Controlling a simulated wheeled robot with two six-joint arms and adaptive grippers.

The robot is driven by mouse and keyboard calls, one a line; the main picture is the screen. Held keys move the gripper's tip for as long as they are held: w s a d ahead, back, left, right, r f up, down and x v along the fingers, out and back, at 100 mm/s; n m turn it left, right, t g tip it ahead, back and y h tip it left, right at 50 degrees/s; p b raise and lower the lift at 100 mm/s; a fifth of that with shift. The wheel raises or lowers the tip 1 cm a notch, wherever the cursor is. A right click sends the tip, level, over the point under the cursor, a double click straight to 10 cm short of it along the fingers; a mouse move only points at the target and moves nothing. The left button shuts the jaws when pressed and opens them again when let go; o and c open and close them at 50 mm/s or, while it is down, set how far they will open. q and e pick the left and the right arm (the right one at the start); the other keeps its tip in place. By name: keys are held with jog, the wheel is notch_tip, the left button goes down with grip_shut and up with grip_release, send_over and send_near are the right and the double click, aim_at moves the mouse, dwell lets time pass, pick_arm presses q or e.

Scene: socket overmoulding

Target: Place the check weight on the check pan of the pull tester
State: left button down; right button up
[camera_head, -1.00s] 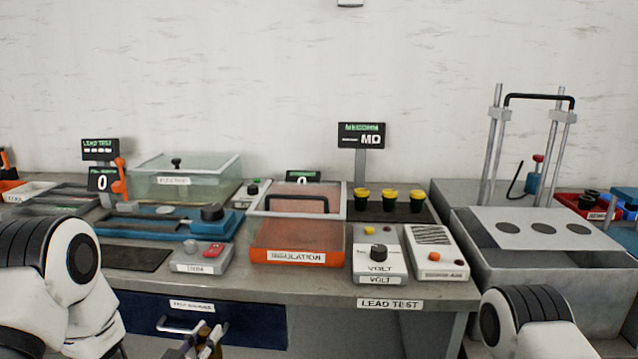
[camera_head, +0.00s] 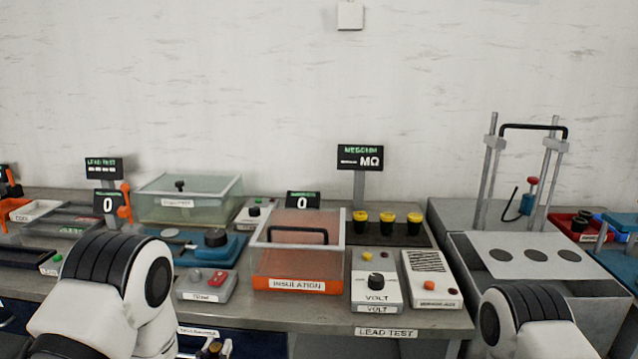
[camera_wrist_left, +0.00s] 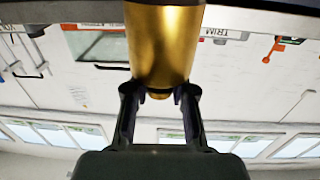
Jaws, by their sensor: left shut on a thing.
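The check weight is a brass cylinder (camera_wrist_left: 165,45), seen close up in the left wrist view. My left gripper (camera_wrist_left: 160,92) is shut on it, with one finger on each side of its end. In the head view only a small part of my left gripper (camera_head: 213,349) shows at the bottom edge, in front of the bench. The pull tester (camera_head: 225,252) is the blue unit with a black knob and an orange lever, partly hidden by my left arm. A grey disc (camera_head: 172,234) on it looks like the check pan, and it looks bare. My right gripper is out of view.
The insulation box (camera_head: 296,285) stands right of the tester, with a small button box (camera_head: 207,286) in front. A clear-lidded box (camera_head: 188,199) is behind. The bench front edge and a blue drawer (camera_head: 240,344) lie near my left gripper.

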pick_arm(q)
jog(key=r+p, duration=0.1)
jog(key=r+n+y+p, duration=0.1)
jog(key=p, duration=0.1)
jog(key=r+p, duration=0.1)
jog(key=p, duration=0.1)
jog(key=shift+d+r+y, duration=0.15)
jog(key=shift+d+y, duration=0.15)
jog(key=shift+y, duration=0.1)
jog(key=shift+n, duration=0.3)
jog(key=s, duration=0.1)
jog(key=s+r, duration=0.1)
jog(key=s, duration=0.2)
jog(key=shift+s+r, duration=0.1)
jog(key=shift+r, duration=0.2)
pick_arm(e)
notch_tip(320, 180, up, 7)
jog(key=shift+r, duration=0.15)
